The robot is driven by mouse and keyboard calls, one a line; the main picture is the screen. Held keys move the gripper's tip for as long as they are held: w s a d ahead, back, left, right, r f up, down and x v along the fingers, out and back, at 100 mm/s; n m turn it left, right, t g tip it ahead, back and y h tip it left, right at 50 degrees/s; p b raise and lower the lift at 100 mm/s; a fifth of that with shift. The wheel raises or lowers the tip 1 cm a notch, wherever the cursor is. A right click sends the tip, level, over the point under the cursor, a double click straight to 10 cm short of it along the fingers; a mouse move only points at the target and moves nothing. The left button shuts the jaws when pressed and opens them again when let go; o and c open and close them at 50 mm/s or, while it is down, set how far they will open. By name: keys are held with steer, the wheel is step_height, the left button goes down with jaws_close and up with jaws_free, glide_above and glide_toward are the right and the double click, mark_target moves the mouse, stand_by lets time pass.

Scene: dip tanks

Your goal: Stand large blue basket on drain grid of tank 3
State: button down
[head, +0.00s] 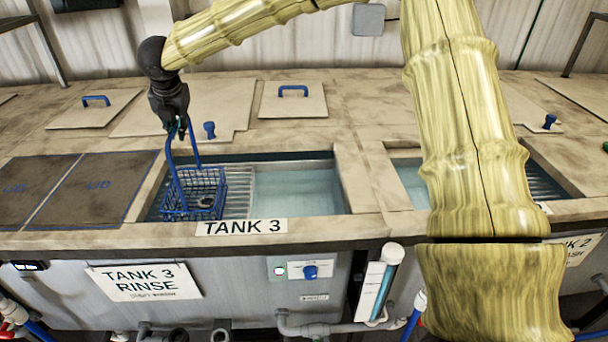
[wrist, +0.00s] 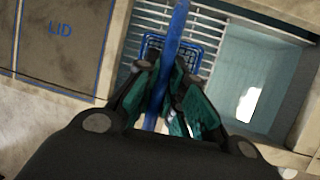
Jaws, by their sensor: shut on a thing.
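The large blue basket (head: 200,192) hangs or stands at the left side of the tank 3 opening, over the drain grid (head: 239,191). Whether its base touches the grid cannot be told. A small dark part shows inside it. My gripper (head: 183,128) is above the basket, shut on the top of its tall handle. In the wrist view the blue handle runs between the teal fingertips (wrist: 172,105), and the basket's mesh (wrist: 187,52) shows beyond them over the grid slats. Tank 3 (head: 297,190) has pale water to the right of the grid.
Lids marked LID (head: 95,188) lie left of the tank 3 opening. A blue knob (head: 209,130) and a handled cover (head: 293,99) are behind it. Another tank opening (head: 408,180) lies to the right, partly hidden by my arm.

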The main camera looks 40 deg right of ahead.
steer(key=shift+f+b, duration=0.35)
steer(key=shift+f, duration=0.2)
stand_by(0.4)
steer(key=c, duration=1.4)
jaws_free()
steer(key=shift+c, duration=0.2)
steer(key=v, duration=1.2)
